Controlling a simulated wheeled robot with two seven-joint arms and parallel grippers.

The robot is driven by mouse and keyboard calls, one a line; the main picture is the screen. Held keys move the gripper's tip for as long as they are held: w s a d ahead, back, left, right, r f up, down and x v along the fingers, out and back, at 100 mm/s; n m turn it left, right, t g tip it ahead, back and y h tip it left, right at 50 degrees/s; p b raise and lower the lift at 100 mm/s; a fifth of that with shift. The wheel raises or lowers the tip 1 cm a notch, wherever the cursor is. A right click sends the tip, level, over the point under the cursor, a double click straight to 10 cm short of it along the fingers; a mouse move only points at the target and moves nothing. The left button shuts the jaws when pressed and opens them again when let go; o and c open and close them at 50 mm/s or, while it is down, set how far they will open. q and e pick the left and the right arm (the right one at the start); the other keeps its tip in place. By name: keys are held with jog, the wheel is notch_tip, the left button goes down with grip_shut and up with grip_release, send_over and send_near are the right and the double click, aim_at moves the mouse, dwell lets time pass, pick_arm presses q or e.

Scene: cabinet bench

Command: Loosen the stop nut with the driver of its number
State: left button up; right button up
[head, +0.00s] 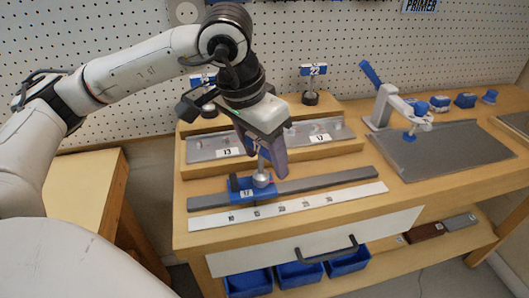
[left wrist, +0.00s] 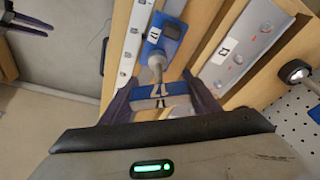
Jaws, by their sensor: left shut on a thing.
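My left gripper (head: 268,152) points down over the rail and is shut on the blue handle of a driver (left wrist: 160,97). The handle's label seems to read 17, upside down in the left wrist view. The driver's silver shaft reaches down to a rounded silver piece (head: 261,180) on the blue stop block (head: 240,194), labelled 17. The driver looks about upright; I cannot tell if it is fully seated on the nut. The block sits on the grey rail (head: 330,182). My right gripper (left wrist: 30,22) shows in the left wrist view, fingers apart and empty.
A driver labelled 22 (head: 312,72) stands on the rear rack; another (head: 203,79) is partly hidden by my arm. Metal plates labelled 13 (head: 227,153) and 17 (head: 320,138) lie behind the rail. A white scale (head: 345,199) runs in front. A blue-and-white clamp device (head: 385,105) stands right.

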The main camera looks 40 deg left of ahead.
pick_arm(q)
jog(key=shift+f, duration=0.25)
dwell(0.4)
jog(key=shift+n+y+b, duration=0.3)
jog(key=shift+n+b, duration=0.25)
jog(key=shift+n, duration=0.45)
jog(key=shift+a+n, duration=0.1)
jog(key=shift+n, duration=0.2)
jog(key=shift+a+n+y, duration=0.15)
jog(key=shift+n+y, duration=0.35)
jog(key=shift+n, duration=0.9)
